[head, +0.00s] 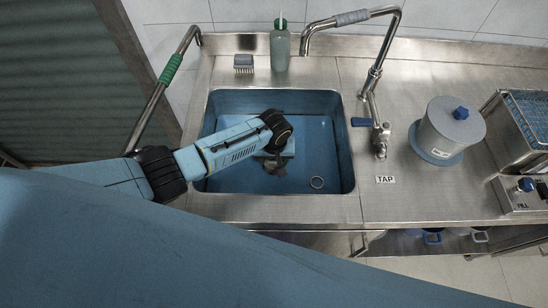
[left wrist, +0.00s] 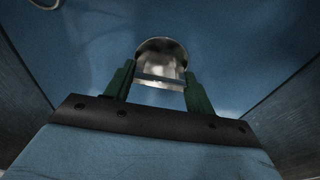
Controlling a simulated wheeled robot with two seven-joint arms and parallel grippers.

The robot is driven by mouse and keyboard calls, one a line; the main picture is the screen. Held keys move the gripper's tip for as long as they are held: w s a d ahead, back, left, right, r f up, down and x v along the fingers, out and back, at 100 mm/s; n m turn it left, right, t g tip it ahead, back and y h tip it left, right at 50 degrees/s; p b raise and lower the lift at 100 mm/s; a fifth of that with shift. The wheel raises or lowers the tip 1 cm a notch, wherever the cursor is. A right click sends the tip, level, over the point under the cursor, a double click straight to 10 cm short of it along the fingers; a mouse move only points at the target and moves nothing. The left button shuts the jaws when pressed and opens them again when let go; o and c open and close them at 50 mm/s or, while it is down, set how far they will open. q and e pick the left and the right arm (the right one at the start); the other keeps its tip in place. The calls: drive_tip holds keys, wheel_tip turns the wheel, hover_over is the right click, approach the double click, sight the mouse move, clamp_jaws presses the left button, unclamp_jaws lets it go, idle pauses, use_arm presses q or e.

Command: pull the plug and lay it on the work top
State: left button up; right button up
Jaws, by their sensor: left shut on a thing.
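My left gripper (head: 274,166) reaches down into the sink (head: 213,184), its fingers mostly hidden under my wrist in the head view. In the left wrist view its two green fingers (left wrist: 158,78) are shut on a shiny metal piece with a rounded top, which I take to be the plug (left wrist: 161,55). I cannot tell whether the plug is seated or lifted clear of the sink floor. A pale ring (head: 317,182) shows on the sink floor to the right of my gripper. The steel work top (head: 375,215) surrounds the sink. My right gripper is not in view.
A tap (head: 380,130) with a blue lever stands right of the sink. Further right are a lidded metal pot (head: 447,130) and a wire-basket unit (head: 520,125). The front right work top is clear.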

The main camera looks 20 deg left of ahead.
use_arm(q)
wheel_tip(320, 180, up, 5)
drive_tip(key=p, duration=0.4)
wheel_tip(320, 180, up, 21)
drive_tip(key=p, duration=0.5)
drive_tip(key=shift+f+p, duration=0.2)
drive_tip(key=shift+p, duration=0.15)
